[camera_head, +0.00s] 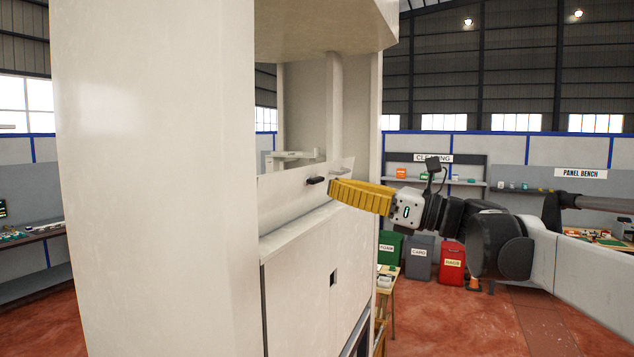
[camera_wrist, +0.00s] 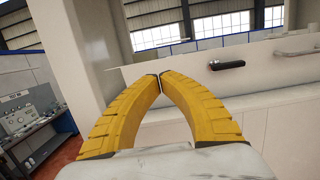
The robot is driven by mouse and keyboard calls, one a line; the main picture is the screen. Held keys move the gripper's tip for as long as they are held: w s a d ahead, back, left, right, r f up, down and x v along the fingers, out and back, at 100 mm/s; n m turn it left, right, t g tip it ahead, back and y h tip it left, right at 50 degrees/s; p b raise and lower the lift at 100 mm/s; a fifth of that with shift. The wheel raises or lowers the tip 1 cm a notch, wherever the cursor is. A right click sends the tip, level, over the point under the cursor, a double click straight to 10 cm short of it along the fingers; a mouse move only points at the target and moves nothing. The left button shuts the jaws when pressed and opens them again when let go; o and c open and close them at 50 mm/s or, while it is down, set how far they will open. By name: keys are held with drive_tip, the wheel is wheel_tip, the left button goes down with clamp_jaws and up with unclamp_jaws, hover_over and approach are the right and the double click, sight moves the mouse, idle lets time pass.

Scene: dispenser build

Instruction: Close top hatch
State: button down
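The top hatch (camera_head: 285,200) is an off-white panel on the front of the tall dispenser (camera_head: 155,180), above its lower doors. It leans outward a little at its upper edge, and an open bay shows behind and above it. A black handle (camera_head: 315,180) sticks out of its face; it also shows in the wrist view (camera_wrist: 227,65). My gripper (camera_head: 333,190) has yellow ribbed fingers that meet at the tips in the wrist view (camera_wrist: 160,78), with nothing between them. The tips are in front of the hatch, close beside the handle; I cannot tell whether they touch the panel.
The lower cabinet doors (camera_head: 310,285) are flat below the hatch. A dispenser post (camera_head: 368,110) stands at the bay's right side. A small wooden table (camera_head: 388,285) and green, grey and red bins (camera_head: 452,262) stand behind, at right. Red floor (camera_head: 480,325) is clear at the lower right.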

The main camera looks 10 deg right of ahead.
sight(285, 174)
drive_tip(key=p+x, duration=0.2)
drive_tip(key=x, duration=0.7)
drive_tip(key=shift+w+p, duration=0.25)
drive_tip(key=shift+p, duration=0.1)
drive_tip(key=shift+w+a, duration=0.3)
drive_tip(key=shift+w, duration=0.05)
drive_tip(key=shift+a, duration=0.1)
drive_tip(key=shift+w+a+r, duration=0.1)
drive_tip(key=shift+w+a, duration=0.05)
